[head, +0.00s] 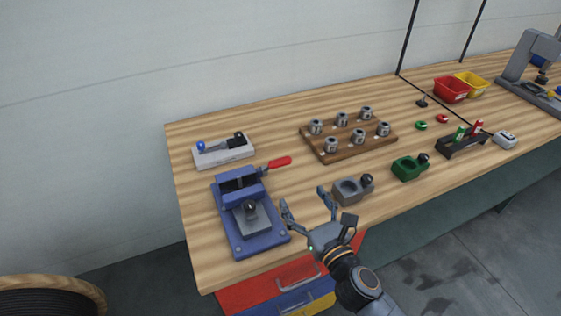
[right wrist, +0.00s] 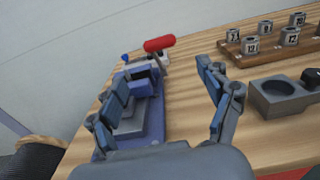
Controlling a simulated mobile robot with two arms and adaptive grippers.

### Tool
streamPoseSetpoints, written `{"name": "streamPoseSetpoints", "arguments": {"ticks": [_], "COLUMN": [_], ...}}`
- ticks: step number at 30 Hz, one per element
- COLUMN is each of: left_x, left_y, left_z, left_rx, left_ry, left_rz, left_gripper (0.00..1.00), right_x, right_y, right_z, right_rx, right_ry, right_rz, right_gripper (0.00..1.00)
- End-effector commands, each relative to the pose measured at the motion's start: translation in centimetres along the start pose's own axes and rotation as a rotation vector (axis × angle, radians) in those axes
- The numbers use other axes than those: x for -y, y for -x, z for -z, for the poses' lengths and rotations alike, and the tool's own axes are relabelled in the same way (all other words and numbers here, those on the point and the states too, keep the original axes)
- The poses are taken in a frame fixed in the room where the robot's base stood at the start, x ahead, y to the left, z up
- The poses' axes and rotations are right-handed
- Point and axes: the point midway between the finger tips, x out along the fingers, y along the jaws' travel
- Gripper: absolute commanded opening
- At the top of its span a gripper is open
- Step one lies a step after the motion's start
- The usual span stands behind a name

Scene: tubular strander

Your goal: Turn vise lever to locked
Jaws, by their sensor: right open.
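The blue vise (head: 244,205) stands at the left end of the wooden bench. Its lever has a red handle (head: 280,162) that sticks out from the vise's upper right side, pointing right. The red handle also shows in the right wrist view (right wrist: 159,44), beyond the fingers at the top of the vise (right wrist: 140,100). My right gripper (head: 308,203) is open and empty, to the right of the vise and nearer the bench's front edge than the handle. Its fingers are apart from the handle; in the right wrist view one finger covers part of the vise. My left gripper is not in view.
A wooden block with several numbered metal parts (head: 350,149) lies right of the handle. A grey holder (head: 347,190) and a green holder (head: 405,170) stand near the front edge. A light grey fixture (head: 223,155) lies behind the vise. Bare bench lies between vise and wooden block.

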Motion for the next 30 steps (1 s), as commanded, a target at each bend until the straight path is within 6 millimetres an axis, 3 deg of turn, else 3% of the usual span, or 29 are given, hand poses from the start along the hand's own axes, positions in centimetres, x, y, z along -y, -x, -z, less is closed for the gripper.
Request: {"name": "streamPoseSetpoints", "arguments": {"ticks": [5,15,21,30], "left_x": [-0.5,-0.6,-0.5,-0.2], "left_y": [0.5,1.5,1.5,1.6], "left_z": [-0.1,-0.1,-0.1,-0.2], "left_rx": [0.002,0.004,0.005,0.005], "left_ry": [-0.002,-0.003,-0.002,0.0], "left_rz": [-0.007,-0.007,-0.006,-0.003], "left_gripper": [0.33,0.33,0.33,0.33], "right_x": [0.1,0.0,0.0,0.0], "right_y": [-1.9,-9.0,-12.2,-13.7], "right_z": [-0.2,-0.2,0.0,0.1], "right_rx": [-0.002,-0.001,-0.001,-0.003], "right_ry": [-0.011,-0.008,-0.007,-0.006], "right_rz": [0.003,0.002,0.002,0.001], "right_gripper": [0.79,0.79,0.79,0.79]}}
